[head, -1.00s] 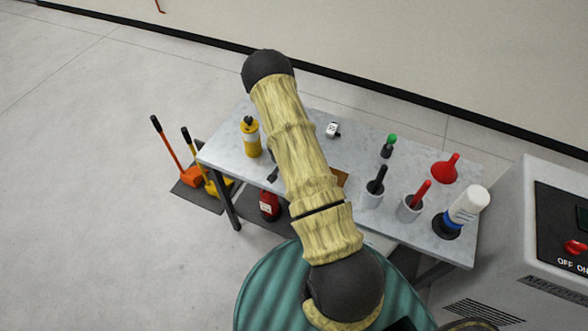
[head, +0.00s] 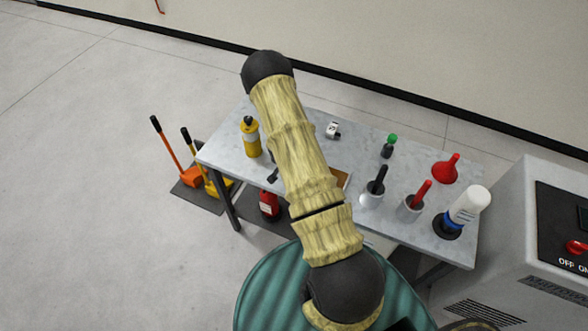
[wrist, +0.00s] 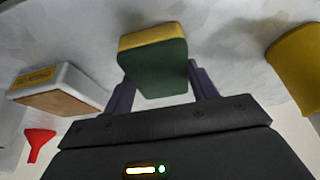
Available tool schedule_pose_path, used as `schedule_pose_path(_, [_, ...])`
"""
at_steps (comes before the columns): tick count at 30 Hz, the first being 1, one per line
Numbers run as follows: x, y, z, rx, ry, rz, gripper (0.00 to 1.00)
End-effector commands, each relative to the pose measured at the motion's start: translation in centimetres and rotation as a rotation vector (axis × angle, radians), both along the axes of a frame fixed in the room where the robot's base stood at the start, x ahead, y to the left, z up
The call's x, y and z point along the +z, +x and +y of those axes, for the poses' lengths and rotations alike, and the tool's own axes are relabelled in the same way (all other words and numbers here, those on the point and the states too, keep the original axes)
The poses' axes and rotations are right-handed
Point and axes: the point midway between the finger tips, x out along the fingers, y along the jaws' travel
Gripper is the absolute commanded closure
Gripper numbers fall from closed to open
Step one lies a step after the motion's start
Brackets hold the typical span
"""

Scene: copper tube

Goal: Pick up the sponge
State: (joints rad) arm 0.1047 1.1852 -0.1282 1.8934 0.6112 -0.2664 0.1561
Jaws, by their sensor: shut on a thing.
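The sponge (wrist: 158,68), a green block with a yellow layer, is between the two dark fingers of my gripper (wrist: 160,88) in the wrist view. The gripper is shut on it. A pale grey surface shows behind the sponge; I cannot tell whether the sponge touches it. In the head view my own arm hides the sponge and nearly all of the gripper.
The table (head: 335,155) holds a yellow bottle (head: 250,138), a red funnel (head: 445,170), a white bottle (head: 467,207) and several brushes and pots. A white box with a brown face (wrist: 52,92) is left of the sponge in the wrist view.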

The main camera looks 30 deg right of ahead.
Motion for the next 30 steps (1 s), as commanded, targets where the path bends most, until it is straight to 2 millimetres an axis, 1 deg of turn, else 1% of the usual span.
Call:
schedule_pose_path(8, [0.1, 0.0, 0.0, 0.000, 0.000, 0.000, 0.63])
schedule_pose_path(14, [1.3, 0.1, 0.0, 0.002, -0.001, -0.003, 0.63])
schedule_pose_path(17, [2.6, 0.1, 0.0, 0.002, -0.001, -0.003, 0.63])
schedule_pose_path(24, [7.0, 0.1, -0.1, 0.001, -0.003, -0.005, 0.63])
schedule_pose_path(27, [8.6, 0.1, -0.1, -0.001, -0.002, -0.004, 0.63])
schedule_pose_path(30, [9.8, 0.0, -0.2, -0.003, -0.002, -0.003, 0.63])
